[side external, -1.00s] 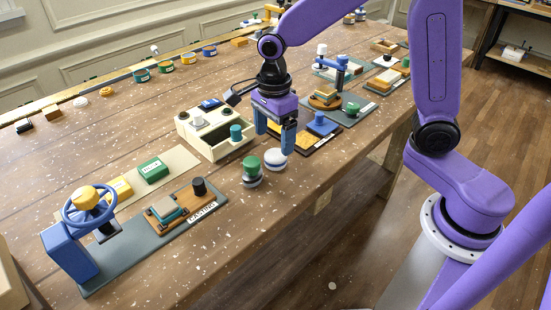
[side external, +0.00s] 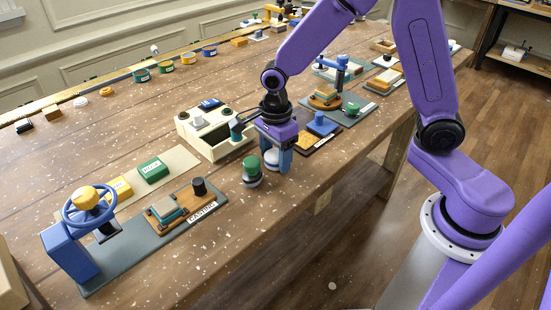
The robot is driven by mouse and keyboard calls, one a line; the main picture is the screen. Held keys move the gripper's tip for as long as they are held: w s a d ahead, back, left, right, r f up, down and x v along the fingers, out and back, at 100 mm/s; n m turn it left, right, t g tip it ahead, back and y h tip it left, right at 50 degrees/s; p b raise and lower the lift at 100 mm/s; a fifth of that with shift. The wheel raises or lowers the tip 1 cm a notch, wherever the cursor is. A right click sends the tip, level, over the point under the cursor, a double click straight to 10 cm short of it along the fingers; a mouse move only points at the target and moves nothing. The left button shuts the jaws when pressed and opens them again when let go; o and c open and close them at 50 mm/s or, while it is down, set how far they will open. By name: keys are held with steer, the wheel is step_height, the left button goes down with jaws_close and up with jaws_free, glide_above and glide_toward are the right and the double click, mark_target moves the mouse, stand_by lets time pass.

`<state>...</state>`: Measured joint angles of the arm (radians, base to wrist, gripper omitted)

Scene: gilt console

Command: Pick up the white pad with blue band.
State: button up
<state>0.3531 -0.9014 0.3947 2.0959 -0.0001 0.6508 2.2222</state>
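The white pad with a blue band (side external: 271,158) is a small round piece near the front edge of the wooden table. It shows in the side external view, partly hidden by my gripper. My gripper (side external: 275,160) points down, with its blue fingers on either side of the pad. I cannot tell whether the fingers touch it or are closed on it. The pad appears to be at table level.
A green-topped round piece (side external: 251,170) stands close by on the left. A cream box with compartments (side external: 214,135) is behind, and a dark board with a blue stamp (side external: 321,125) lies to the right.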

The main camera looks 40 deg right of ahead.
mark_target(275, 154)
steer(key=c, duration=0.5)
steer(key=shift+r, duration=0.45)
step_height(275, 154, up, 2)
steer(key=shift+r, duration=0.2)
steer(key=s+d+r, duration=0.4)
steer(key=s+r, duration=0.5)
steer(key=s, duration=0.4)
steer(key=shift+s+r, duration=0.2)
steer(key=shift+r, duration=0.15)
steer(key=shift+o, duration=0.4)
